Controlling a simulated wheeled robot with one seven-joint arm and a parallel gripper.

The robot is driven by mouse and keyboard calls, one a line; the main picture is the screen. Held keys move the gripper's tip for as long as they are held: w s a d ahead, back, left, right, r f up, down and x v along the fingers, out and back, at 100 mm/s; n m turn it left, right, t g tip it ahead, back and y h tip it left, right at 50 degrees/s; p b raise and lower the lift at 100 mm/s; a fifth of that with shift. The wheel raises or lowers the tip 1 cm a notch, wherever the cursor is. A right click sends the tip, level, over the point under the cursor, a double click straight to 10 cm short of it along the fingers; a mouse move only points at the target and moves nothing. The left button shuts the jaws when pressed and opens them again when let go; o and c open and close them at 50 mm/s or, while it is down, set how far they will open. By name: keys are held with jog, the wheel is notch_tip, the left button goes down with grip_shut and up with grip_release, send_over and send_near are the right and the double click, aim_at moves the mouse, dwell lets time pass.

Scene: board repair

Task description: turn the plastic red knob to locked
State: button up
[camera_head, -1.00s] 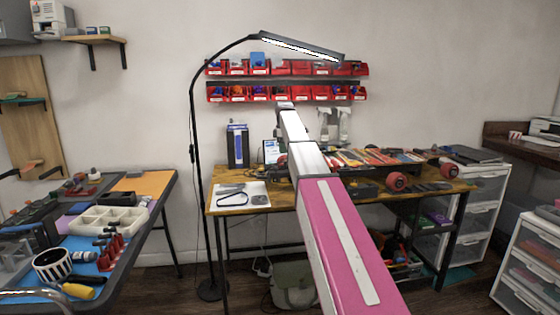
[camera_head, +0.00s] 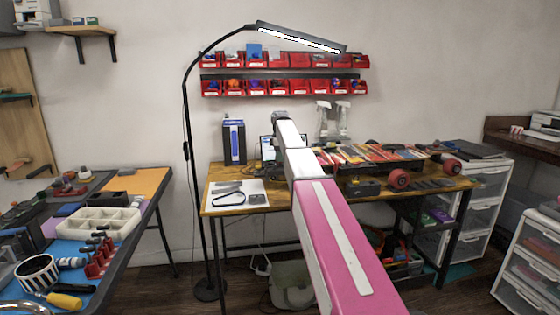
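I cannot make out a knob that is clearly the plastic red one. Two round red parts, one at the front right of the wooden workbench (camera_head: 222,171) and one behind it, are too small to identify: a nearer red part (camera_head: 399,179) and a farther red part (camera_head: 452,167). My pink and white arm reaches up from the bottom over the bench, its far visible end in front of the wall below the red bins (camera_head: 275,88). My gripper is not visible; the arm hides what lies behind it.
A lamp (camera_head: 300,38) on a thin black pole stands at the bench's left. A dark blue box (camera_head: 234,142) and a white sheet (camera_head: 238,197) are on the bench. A left table holds a white tray (camera_head: 103,222) and tools. White drawers (camera_head: 480,205) stand right. Dark floor shows between the tables.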

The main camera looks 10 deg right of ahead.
jog(key=shift+f, duration=0.9)
grip_shut()
